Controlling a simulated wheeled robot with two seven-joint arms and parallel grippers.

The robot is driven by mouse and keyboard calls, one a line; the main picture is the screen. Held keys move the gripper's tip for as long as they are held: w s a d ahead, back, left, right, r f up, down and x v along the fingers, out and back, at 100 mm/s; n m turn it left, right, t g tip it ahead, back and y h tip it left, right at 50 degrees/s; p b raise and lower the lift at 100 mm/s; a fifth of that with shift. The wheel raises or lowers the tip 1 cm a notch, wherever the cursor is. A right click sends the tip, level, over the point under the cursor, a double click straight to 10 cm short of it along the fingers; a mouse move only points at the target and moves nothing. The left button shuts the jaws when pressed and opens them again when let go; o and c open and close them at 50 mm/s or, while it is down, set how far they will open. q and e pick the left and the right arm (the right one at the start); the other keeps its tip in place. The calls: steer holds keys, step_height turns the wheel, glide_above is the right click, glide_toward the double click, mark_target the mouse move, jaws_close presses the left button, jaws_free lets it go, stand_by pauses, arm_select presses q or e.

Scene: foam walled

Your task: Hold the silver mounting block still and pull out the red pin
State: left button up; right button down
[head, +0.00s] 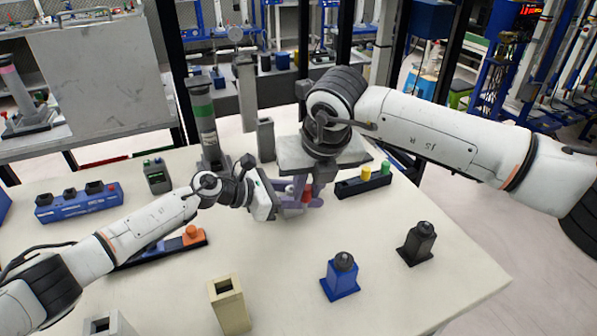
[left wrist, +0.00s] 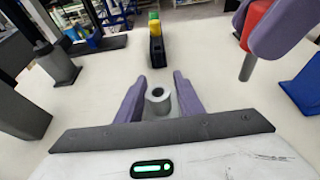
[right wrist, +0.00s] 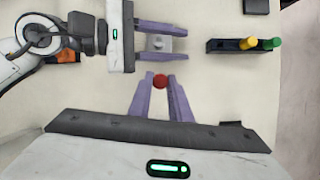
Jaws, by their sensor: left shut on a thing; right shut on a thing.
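The silver mounting block (left wrist: 158,101) is between the purple fingers of my left gripper (left wrist: 160,92), which is shut on it. Its round top hole shows open and empty in the left wrist view. The block also shows in the right wrist view (right wrist: 158,45). My right gripper (right wrist: 162,80) is shut on the red head of the red pin (right wrist: 160,82). In the left wrist view the pin's grey shaft (left wrist: 248,66) hangs down, clear of the block and to its right. In the head view the two grippers (head: 290,207) (head: 312,196) crowd together and mostly hide block and pin.
A black rack (head: 350,188) with coloured knobs stands just right of the grippers. A blue block (head: 340,285) and a black block (head: 414,248) stand front right, and a beige socket (head: 230,308) at the front. A tall grey post (head: 207,130) stands behind.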

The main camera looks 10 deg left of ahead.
steer(key=s+d, duration=0.5)
steer(key=s, duration=0.3)
steer(key=shift+s+a, duration=0.1)
arm_select(q)
steer(key=o, duration=1.2)
steer(key=shift+a, duration=0.1)
steer(key=v, duration=1.2)
